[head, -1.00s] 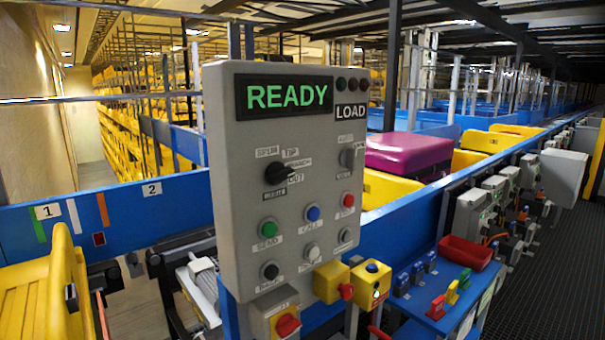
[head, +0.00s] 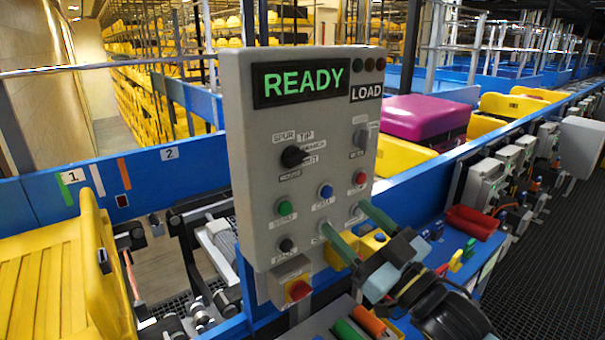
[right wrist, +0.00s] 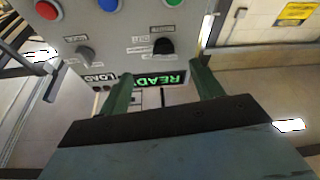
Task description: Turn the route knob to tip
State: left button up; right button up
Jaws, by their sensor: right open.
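The grey control panel (head: 300,190) stands upright with a lit READY display (head: 303,82). The black route knob (head: 293,156) sits on its upper left, among small labels including SPUR and TIP. Its pointer looks turned to the right, but its exact setting is too small to tell. My right gripper (head: 345,219) is open and empty by the panel's lower right, below and right of the knob. In the right wrist view the panel appears upside down, with the black knob (right wrist: 163,46) beyond the gap between my green fingers, apart from them. My left gripper is out of view.
A second, grey knob (head: 361,138) and several coloured push buttons share the panel. A red-and-yellow switch (head: 299,289) is below it. A yellow tray (head: 45,280) is at left, a magenta case (head: 420,120) behind right. A red bin (head: 470,222) sits on the blue shelf.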

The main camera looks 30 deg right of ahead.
jog(key=r+y, duration=0.1)
jog(key=b, duration=0.2)
send_near(301, 163)
jog(key=w, duration=0.1)
jog(key=b+x, duration=0.6)
jog(key=x, duration=0.1)
jog(key=shift+a+r, duration=0.15)
jog(key=shift+r, duration=0.05)
jog(key=shift+w+a+r, duration=0.1)
jog(key=shift+w+r, duration=0.05)
jog(key=shift+w, duration=0.45)
jog(key=c, duration=1)
